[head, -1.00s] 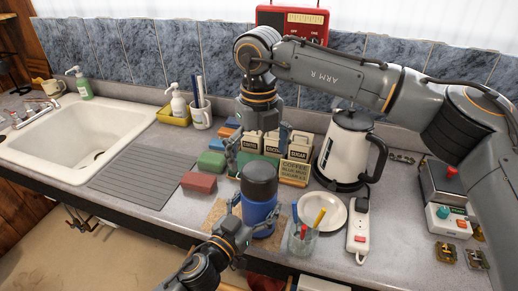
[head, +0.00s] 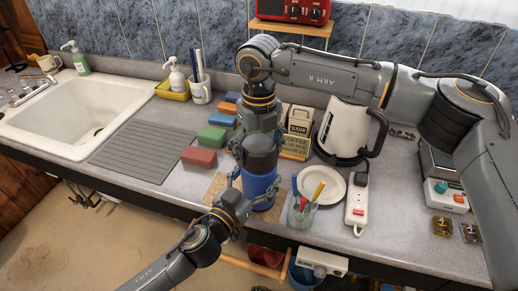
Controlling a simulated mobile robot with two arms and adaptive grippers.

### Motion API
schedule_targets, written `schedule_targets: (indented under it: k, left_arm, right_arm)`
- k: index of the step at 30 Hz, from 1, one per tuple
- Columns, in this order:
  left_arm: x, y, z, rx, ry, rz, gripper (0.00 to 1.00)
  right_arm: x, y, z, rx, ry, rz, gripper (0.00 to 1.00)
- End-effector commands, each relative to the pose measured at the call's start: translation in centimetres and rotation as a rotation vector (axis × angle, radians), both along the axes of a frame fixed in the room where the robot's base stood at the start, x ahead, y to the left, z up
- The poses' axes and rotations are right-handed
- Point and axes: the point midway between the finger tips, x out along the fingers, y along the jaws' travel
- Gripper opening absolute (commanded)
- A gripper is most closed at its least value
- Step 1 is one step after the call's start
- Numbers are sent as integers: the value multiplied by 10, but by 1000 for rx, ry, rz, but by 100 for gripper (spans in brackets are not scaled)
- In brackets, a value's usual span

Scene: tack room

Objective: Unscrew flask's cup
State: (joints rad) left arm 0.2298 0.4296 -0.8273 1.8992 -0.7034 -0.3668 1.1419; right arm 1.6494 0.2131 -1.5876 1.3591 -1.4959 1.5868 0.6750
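The flask stands upright on the counter, with a blue body (head: 259,188) and a dark grey cup (head: 261,152) on top. My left gripper (head: 252,187) reaches in from the front, its fingers on both sides of the blue body, seemingly closed against it. My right gripper (head: 259,146) points down from above, its fingers on either side of the cup. Whether they touch the cup is hard to see. The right wrist hides the space above the cup.
A glass with pens (head: 302,212), white plate (head: 322,186) and power strip (head: 356,205) stand close on the right. A white kettle (head: 342,130) and labelled canisters (head: 298,122) are behind. Coloured blocks (head: 199,157) lie left, beside the grey drainer (head: 150,158).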

Motion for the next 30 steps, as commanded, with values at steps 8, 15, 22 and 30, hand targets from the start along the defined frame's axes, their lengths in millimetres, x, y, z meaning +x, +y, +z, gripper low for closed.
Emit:
schedule_targets:
  k: [8, 15, 22, 30]
  left_arm:
    - [0, 0, -2, 1, 4, 0, 0]
    - [0, 0, -2, 1, 4, 0, 0]
    - [0, 0, -2, 1, 4, 0, 0]
    - [0, 0, -2, 1, 4, 0, 0]
  right_arm:
    - [0, 0, -1, 1, 0, 89, 41]
    - [0, 0, 0, 1, 0, 520, 41]
    - [0, 0, 0, 0, 1, 822, 41]
    - [0, 0, 0, 0, 1, 828, 41]
